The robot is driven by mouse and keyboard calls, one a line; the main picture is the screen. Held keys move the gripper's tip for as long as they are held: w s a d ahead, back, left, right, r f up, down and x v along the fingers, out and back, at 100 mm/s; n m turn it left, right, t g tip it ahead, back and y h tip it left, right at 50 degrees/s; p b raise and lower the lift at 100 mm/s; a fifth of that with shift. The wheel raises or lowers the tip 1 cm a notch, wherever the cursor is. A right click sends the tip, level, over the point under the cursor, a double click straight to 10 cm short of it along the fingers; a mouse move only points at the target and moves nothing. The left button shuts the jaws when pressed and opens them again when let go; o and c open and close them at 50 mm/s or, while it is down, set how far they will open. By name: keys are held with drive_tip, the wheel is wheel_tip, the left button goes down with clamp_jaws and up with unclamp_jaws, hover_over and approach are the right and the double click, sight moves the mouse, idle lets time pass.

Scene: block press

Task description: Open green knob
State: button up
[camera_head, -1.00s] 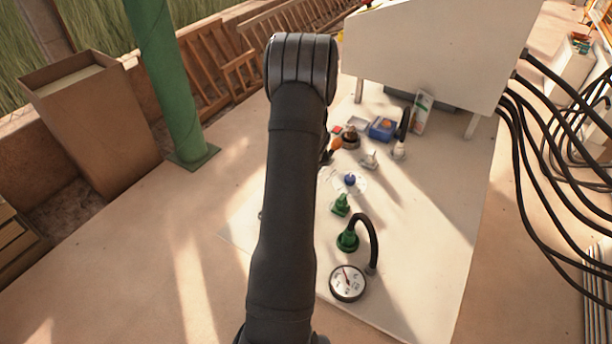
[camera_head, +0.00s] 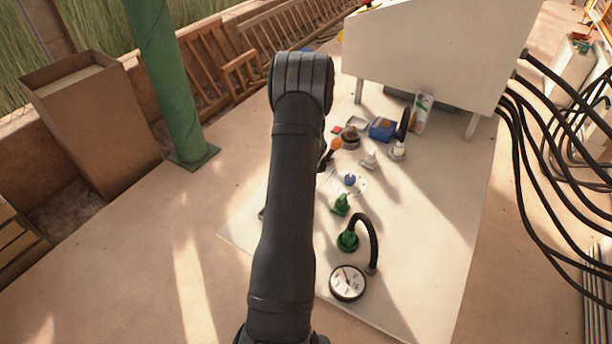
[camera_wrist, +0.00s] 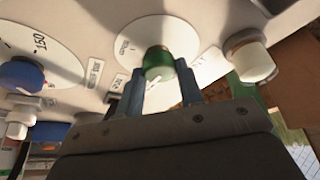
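The green knob (camera_wrist: 157,62) stands on a round white dial plate (camera_wrist: 175,36) in the wrist view; its end face is pale. My gripper (camera_wrist: 158,78) points at it with its two blue-grey fingers apart, one on either side of the knob's lower end. The right fingertip looks very close to the knob's side; I cannot tell if it touches. In the head view my gripper and the green knob are hidden behind my dark arm.
A blue knob (camera_wrist: 22,73) on another white dial plate is at the left, and a white knob (camera_wrist: 252,60) is close at the right. In the head view, a green fitting with a black hose (camera_head: 348,240) and a round gauge (camera_head: 348,282) stand on the white board.

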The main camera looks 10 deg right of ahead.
drive_tip(key=shift+m, duration=0.3)
drive_tip(key=shift+a+m+h, duration=0.15)
drive_tip(key=shift+m+h, duration=0.75)
drive_tip(key=shift+m, duration=1)
drive_tip(key=m+g+h, duration=0.1)
drive_tip(key=m, duration=0.2)
drive_tip(key=shift+w+m, duration=0.1)
drive_tip(key=shift+m, duration=0.2)
drive_tip(key=m+g+h, duration=0.1)
drive_tip(key=m, duration=0.3)
drive_tip(key=shift+a, duration=0.15)
drive_tip(key=shift+w+m+g+h, duration=0.15)
drive_tip(key=shift+m+g, duration=0.3)
drive_tip(key=shift+m, duration=0.5)
drive_tip(key=shift+s+m+g+h, duration=0.1)
drive_tip(key=shift+m+g+h, duration=0.25)
drive_tip(key=shift+m, duration=0.6)
drive_tip(key=o, duration=1)
drive_tip(key=shift+w, duration=0.1)
